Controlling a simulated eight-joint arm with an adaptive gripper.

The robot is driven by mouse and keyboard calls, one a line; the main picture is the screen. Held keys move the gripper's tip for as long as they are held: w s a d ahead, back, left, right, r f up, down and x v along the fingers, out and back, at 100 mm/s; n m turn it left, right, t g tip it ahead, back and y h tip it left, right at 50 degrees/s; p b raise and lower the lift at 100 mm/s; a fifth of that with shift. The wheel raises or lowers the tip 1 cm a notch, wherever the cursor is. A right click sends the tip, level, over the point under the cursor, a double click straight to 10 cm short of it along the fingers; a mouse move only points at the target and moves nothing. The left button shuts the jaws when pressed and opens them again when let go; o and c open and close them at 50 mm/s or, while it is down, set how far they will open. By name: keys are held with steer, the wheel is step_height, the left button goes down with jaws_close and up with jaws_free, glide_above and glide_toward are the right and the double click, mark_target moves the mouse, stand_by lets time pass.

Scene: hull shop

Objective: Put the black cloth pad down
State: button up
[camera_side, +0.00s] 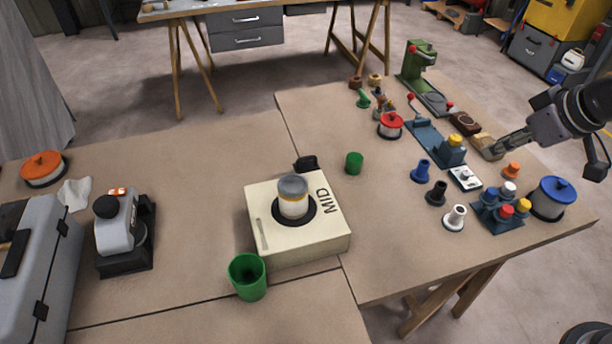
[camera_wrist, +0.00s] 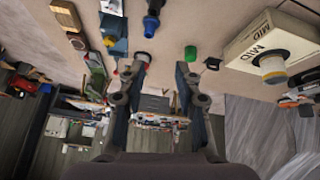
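I cannot make out a piece that is clearly the black cloth pad. A small black item (camera_side: 306,163) lies on the table behind the cream MID box (camera_side: 300,243); it also shows in the wrist view (camera_wrist: 212,64), and I cannot tell whether it is cloth. A flat black ring (camera_side: 309,218) shows around the foot of a grey-topped jar (camera_side: 293,195) on the box. My gripper (camera_side: 498,146) is at the right of the side view, near a tan block (camera_side: 486,149). In the wrist view my gripper (camera_wrist: 155,85) has its fingers apart, with nothing between them.
A green cup (camera_side: 248,278) stands in front of the box, and a smaller green cup (camera_side: 354,163) behind it. Pegs, a red-lidded pot (camera_side: 390,126) and a blue-lidded pot (camera_side: 551,198) crowd the right. A grey-and-black machine (camera_side: 121,230) stands left. Bare tabletop lies left of the box.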

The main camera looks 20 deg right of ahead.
steer(key=s+d+f+m, duration=0.2)
steer(key=s+f, duration=0.2)
steer(key=s, duration=0.1)
steer(key=shift+s+f+m+t, duration=0.25)
steer(key=shift+s+m+t, duration=0.05)
steer(key=shift+s+t, duration=0.1)
